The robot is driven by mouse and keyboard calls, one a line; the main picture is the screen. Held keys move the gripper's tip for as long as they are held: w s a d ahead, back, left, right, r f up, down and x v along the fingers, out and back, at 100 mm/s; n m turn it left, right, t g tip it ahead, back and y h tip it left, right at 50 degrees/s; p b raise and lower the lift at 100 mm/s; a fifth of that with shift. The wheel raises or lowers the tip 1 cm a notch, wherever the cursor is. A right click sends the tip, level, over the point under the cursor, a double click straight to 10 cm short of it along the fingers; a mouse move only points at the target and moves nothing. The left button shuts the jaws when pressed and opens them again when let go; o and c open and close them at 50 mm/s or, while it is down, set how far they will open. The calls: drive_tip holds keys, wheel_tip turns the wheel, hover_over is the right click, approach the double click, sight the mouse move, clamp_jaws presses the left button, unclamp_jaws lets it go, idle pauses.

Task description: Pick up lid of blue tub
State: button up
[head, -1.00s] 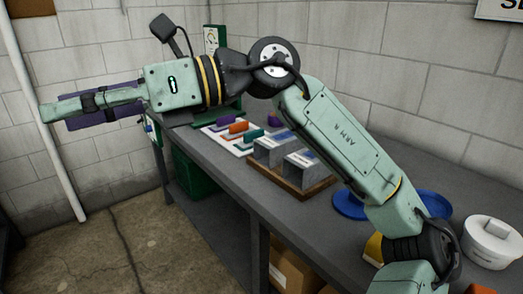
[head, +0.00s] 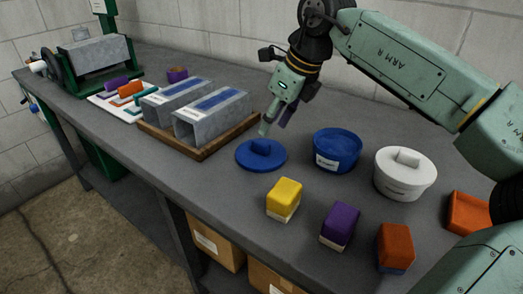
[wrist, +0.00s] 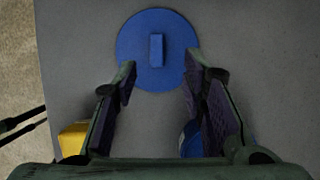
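The blue lid (head: 247,159) is a flat round disc with a raised bar handle, lying on the bench left of the blue tub (head: 340,163). The tub has no lid on it. My gripper (head: 276,126) points down, just above and behind the lid in the head view. In the wrist view the lid (wrist: 135,35) lies at the top, its handle upright in the picture. My open fingers (wrist: 160,75) straddle its near part, with nothing between them. The tub (wrist: 188,142) is mostly hidden behind the right finger there.
A white lidded tub (head: 404,182) stands right of the blue one. Yellow (head: 284,195), purple (head: 340,222) and orange (head: 395,240) blocks sit along the front. A wooden tray (head: 205,150) with metal ducts is close on the left. The wall is behind.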

sight(262, 143)
drive_tip(key=shift+p+x, duration=0.85)
drive_tip(key=shift+x, duration=2.55)
drive_tip(key=shift+s+a, duration=0.1)
drive_tip(key=shift+s, duration=0.05)
drive_tip(key=shift+c, duration=0.5)
clamp_jaws()
